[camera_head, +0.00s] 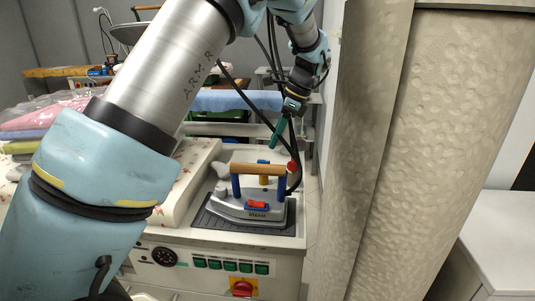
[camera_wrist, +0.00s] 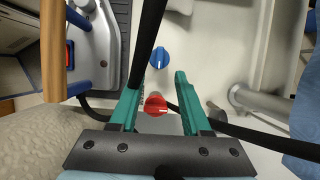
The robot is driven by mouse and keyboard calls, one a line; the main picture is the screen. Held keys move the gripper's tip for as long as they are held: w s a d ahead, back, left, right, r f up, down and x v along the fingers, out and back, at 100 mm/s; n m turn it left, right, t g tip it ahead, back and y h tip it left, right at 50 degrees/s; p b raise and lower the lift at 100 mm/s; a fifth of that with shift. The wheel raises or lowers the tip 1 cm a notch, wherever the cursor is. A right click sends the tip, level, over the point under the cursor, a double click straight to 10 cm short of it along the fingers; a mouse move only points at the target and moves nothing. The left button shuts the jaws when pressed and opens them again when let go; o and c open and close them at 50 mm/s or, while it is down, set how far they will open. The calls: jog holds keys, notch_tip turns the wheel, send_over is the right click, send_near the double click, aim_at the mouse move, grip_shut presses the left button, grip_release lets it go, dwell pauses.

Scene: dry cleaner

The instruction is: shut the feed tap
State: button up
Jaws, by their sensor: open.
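Two round knobs show on the pale worktop behind the iron; I cannot tell which one is the feed tap. The red knob (camera_wrist: 155,105) has a white pointer mark and lies between the green fingers of my gripper (camera_wrist: 156,84) in the wrist view. The blue knob (camera_wrist: 160,57) lies beyond the fingertips. In the head view the red knob (camera_head: 292,167) shows right of the iron's handle, below and right of my gripper (camera_head: 277,139). My gripper is open, empty and pointing down above the worktop. I cannot tell whether a finger touches the red knob.
A steam iron (camera_head: 257,206) with a wooden handle rests on a dark mat (camera_head: 213,221). Black hoses run past my gripper. A metal pipe (camera_wrist: 262,103) lies right in the wrist view. A textured column (camera_head: 440,150) stands at right. A red switch (camera_head: 242,288) is on the front panel.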

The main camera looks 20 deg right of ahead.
jog(key=p+x, duration=0.1)
jog(key=x, duration=0.6)
grip_shut()
dwell(0.5)
